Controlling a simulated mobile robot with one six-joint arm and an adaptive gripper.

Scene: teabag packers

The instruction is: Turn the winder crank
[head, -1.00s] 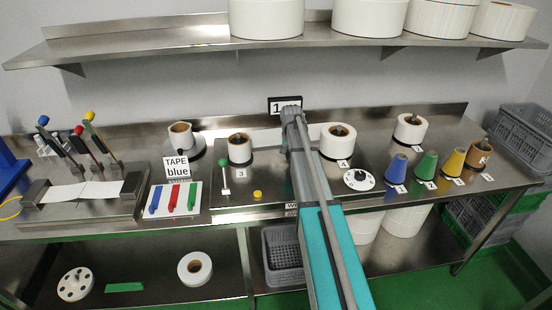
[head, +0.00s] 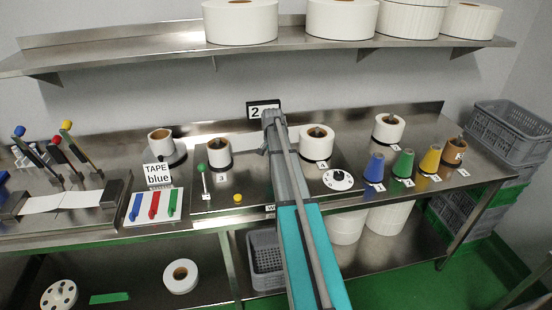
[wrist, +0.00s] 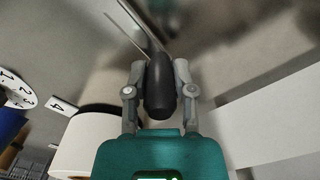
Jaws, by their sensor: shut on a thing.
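In the wrist view my gripper (wrist: 159,72) is shut on a dark rounded handle (wrist: 160,96), which sits between the two fingers. I take it for the winder crank's handle; a thin metal rod shows beyond it. In the head view my arm covers the crank, the winder's middle and the gripper itself. A counter sign (head: 264,109) behind the arm's end reads 2.
Left of my arm stand a roll (head: 218,153), a green-knobbed lever (head: 203,180) and a yellow button (head: 238,198). Right of it are a white roll (head: 316,138), a numbered dial (head: 338,180) and coloured cones (head: 375,167). A shelf (head: 110,57) with large rolls hangs above.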

